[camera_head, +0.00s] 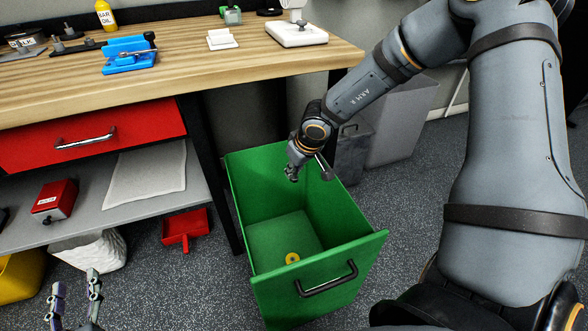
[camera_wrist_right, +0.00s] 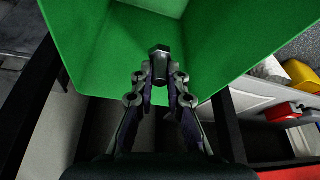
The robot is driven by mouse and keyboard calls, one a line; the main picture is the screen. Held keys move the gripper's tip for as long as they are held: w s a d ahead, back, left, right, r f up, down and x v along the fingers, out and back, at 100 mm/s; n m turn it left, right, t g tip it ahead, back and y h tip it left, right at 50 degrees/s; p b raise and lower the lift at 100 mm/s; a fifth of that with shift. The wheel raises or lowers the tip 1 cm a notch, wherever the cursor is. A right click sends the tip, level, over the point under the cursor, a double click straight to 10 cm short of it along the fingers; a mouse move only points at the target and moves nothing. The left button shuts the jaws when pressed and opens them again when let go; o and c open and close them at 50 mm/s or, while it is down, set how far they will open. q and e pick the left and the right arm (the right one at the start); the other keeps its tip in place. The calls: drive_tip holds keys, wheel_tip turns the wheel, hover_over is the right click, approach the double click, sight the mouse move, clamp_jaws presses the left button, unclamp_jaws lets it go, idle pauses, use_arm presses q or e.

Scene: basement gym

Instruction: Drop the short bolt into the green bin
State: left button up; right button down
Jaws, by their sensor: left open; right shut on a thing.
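The green bin (camera_head: 272,292) stands open on the floor beside the workbench, with a black handle on its front. My right gripper (camera_head: 292,174) is over the bin's opening, near its far side. In the right wrist view my right gripper (camera_wrist_right: 160,88) is shut on the short bolt (camera_wrist_right: 160,62), a dark bolt with a hex head. Green bin walls (camera_wrist_right: 95,45) show behind and around it. The bolt is too small to make out clearly in the head view. My left gripper (camera_head: 74,292) is open and empty at the bottom left.
A yellow ring (camera_head: 292,258) lies on the bin's floor. The wooden workbench (camera_head: 200,75) holds a blue vise (camera_head: 128,58), a yellow bottle (camera_head: 105,15) and a white scale (camera_head: 297,33). A grey bin (camera_head: 398,120) stands behind my right arm. A red dustpan (camera_head: 185,229) is left of the green bin.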

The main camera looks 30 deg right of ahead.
drive_tip(key=c, duration=1.3)
unclamp_jaws()
drive_tip(key=v, duration=1.2)
